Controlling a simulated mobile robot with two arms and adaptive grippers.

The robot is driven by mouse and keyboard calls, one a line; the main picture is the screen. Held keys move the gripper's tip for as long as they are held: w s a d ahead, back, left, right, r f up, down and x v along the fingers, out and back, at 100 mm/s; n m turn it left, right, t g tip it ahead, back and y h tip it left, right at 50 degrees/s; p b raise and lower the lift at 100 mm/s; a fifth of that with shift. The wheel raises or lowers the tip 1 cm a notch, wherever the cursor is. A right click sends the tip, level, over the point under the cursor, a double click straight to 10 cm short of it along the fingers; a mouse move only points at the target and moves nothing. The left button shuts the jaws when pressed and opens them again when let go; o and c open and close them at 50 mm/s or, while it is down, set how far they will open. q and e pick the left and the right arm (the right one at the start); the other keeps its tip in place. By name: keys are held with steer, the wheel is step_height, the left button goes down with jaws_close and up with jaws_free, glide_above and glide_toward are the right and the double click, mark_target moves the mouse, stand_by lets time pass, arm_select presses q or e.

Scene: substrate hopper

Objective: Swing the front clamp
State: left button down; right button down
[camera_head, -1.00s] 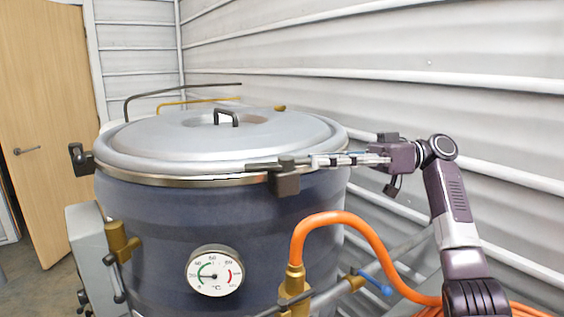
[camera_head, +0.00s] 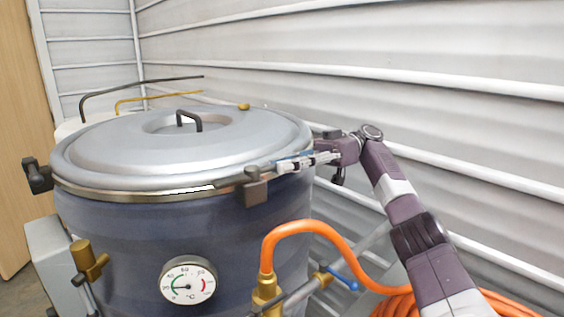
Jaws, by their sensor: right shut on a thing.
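The front clamp (camera_head: 256,188) is a dark block on the metal rim of the hopper's lid, at the front right of the lid. My right gripper (camera_head: 279,165) reaches in from the right along the lid's edge. Its fingers are shut on the clamp's dark handle, just above and right of the block; the exact contact is small and hard to see. The silvery round lid (camera_head: 110,155) lies closed on the blue-grey hopper (camera_head: 130,235). My left gripper is not in view.
Another dark clamp (camera_head: 37,176) sits at the lid's left edge. A dial thermometer (camera_head: 188,284), brass valve (camera_head: 267,292) and orange hose (camera_head: 330,237) are on or beside the hopper front. A corrugated wall (camera_head: 420,40) stands close behind my right arm.

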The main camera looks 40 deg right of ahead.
steer(key=c, duration=2)
jaws_free()
steer(key=shift+w+a, duration=0.1)
steer(key=shift+r, duration=4.95)
steer(key=shift+f, duration=0.1)
